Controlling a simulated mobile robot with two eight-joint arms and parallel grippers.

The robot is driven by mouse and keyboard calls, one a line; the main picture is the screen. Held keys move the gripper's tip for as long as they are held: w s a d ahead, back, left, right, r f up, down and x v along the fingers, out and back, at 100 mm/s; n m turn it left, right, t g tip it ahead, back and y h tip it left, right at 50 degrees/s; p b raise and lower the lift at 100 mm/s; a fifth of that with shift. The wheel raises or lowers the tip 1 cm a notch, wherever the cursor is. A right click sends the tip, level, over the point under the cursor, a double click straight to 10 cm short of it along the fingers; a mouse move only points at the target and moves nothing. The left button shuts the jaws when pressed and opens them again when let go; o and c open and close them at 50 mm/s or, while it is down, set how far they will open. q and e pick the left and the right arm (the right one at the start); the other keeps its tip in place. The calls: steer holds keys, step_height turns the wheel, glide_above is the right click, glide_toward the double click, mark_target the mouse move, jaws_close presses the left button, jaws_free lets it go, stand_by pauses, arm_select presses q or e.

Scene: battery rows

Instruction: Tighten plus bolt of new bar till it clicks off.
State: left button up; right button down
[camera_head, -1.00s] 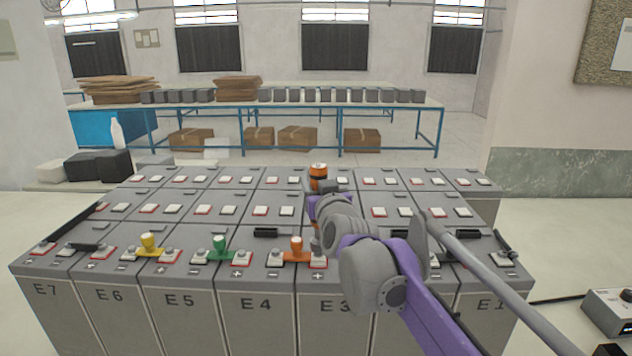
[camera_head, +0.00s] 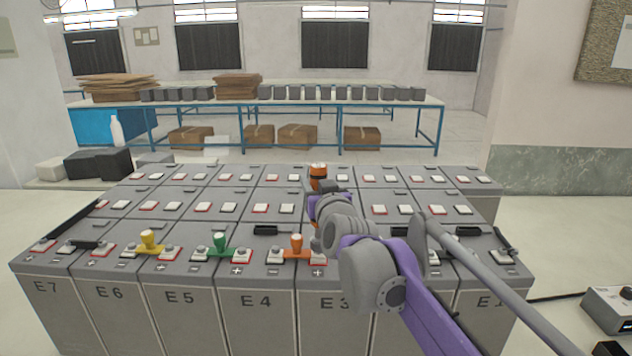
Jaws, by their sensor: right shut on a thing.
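My right gripper (camera_head: 327,189) is shut on an upright orange and black tool (camera_head: 318,178). Only the tool's handle shows; its lower part is hidden behind my gripper and wrist. The tool is above the row of batteries around E3. An orange-knobbed bar (camera_head: 297,250) spans from a grey-white terminal (camera_head: 275,256) on E4 to a red-rimmed terminal (camera_head: 318,258) on E3. My right arm passes close beside that red-rimmed end and partly covers it, so I cannot see whether the tool touches its bolt. My left gripper is not in view.
A green-knobbed bar (camera_head: 220,244) and a yellow-knobbed bar (camera_head: 149,241) bridge batteries to the left. Black cable ends (camera_head: 72,216) lie at the far left. A control box (camera_head: 612,308) stands at the right. More battery rows lie behind.

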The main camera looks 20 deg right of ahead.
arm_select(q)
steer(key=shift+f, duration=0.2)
arm_select(e)
steer(key=shift+f, duration=0.5)
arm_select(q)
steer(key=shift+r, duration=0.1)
arm_select(e)
steer(key=shift+f, duration=0.5)
stand_by(2.9)
